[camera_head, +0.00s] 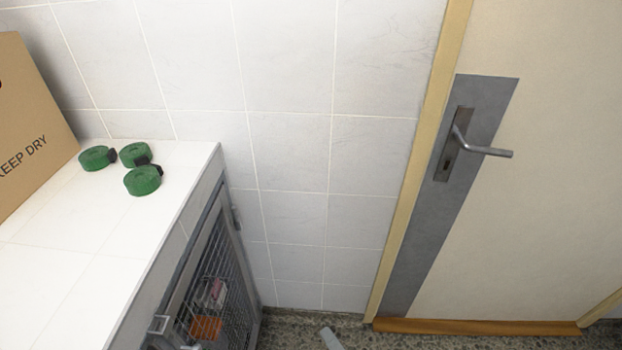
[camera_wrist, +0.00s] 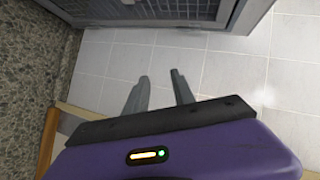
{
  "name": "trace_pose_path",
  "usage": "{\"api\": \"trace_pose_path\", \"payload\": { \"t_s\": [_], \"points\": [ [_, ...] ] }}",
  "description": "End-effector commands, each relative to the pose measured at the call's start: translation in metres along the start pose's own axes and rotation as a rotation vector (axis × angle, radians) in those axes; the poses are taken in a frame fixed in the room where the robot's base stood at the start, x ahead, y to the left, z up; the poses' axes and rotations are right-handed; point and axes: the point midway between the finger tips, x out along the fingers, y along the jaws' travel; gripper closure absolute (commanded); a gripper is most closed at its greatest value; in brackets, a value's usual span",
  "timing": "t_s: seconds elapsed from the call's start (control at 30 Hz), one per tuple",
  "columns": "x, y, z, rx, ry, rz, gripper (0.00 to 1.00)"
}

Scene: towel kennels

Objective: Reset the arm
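My gripper (camera_wrist: 160,84) shows in the wrist view with its two grey fingers apart and nothing between them. Behind the fingers in that view is the white tiled wall, with the cage above. In the head view only a small grey tip (camera_head: 331,339) shows at the bottom edge, which looks like part of my gripper. The rest of my arm is out of the head view.
A white tiled counter (camera_head: 75,265) at left holds green rolls (camera_head: 142,180) and a cardboard box (camera_head: 28,125). Below it is a barred kennel door (camera_head: 212,275) with items behind it. A closed door with a lever handle (camera_head: 485,150) stands at right. Speckled floor (camera_head: 295,330) shows between.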

Motion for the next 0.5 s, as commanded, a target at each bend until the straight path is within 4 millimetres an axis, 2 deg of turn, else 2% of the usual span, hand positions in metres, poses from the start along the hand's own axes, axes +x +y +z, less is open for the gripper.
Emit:
{"api": "trace_pose_path", "payload": {
  "t_s": [0.03,0.2,0.33,0.5],
  "points": [
    [-0.025,0.005,-0.01,-0.112,0.061,0.012,0.7],
    [-0.103,-0.003,-0.041,-0.502,0.25,0.051,0.7],
    [-0.162,-0.019,-0.052,-0.76,0.352,0.095,0.7],
    [-0.231,-0.048,-0.054,-1.027,0.433,0.16,0.7]
  ]
}}
